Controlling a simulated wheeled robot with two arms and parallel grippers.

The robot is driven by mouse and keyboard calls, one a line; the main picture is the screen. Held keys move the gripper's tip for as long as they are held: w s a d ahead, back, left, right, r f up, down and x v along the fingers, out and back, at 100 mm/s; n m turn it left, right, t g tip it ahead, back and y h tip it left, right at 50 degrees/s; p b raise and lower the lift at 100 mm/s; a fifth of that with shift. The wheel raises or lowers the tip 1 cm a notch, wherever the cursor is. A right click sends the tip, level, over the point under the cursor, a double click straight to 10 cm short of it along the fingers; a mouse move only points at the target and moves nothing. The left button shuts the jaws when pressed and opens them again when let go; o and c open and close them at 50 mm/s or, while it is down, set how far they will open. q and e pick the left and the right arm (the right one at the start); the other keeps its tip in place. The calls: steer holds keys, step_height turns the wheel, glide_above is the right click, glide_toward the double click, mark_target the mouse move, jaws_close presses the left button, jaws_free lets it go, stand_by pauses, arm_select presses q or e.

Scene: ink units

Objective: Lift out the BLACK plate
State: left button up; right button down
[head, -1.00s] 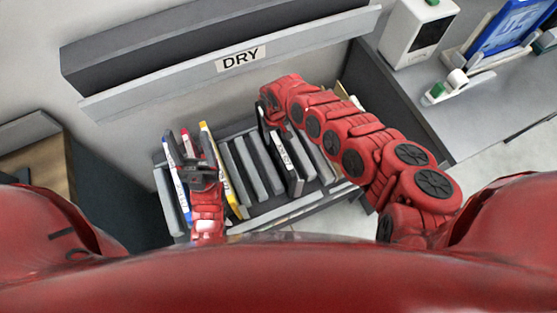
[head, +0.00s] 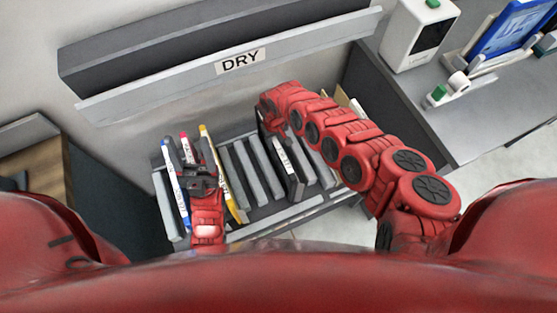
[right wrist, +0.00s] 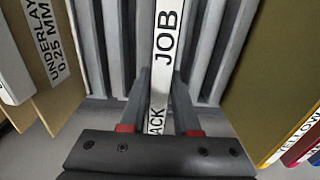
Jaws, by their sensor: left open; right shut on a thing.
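The black plate (head: 292,181) stands on edge in the rack, with a white label along its top edge. In the right wrist view its label (right wrist: 165,45) shows "JOB" and part of a word ending in "ACK". My right gripper (right wrist: 158,108) is shut on this plate, one finger on each side of the labelled edge. In the head view my right arm largely hides that gripper and the plate's far end. My left gripper (head: 199,172) is open over the left part of the rack, among the coloured plates.
A blue-edged plate (head: 173,180), a red one (head: 184,142) and a yellow one (head: 229,188) stand at the rack's left. Grey dividers (head: 244,170) fill the middle. Brown underlay sheets (right wrist: 52,88) stand near the plate. A "DRY" shelf (head: 150,84) hangs behind.

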steer(key=shift+r, duration=0.1)
step_height(320, 180, up, 11)
steer(key=p, duration=1)
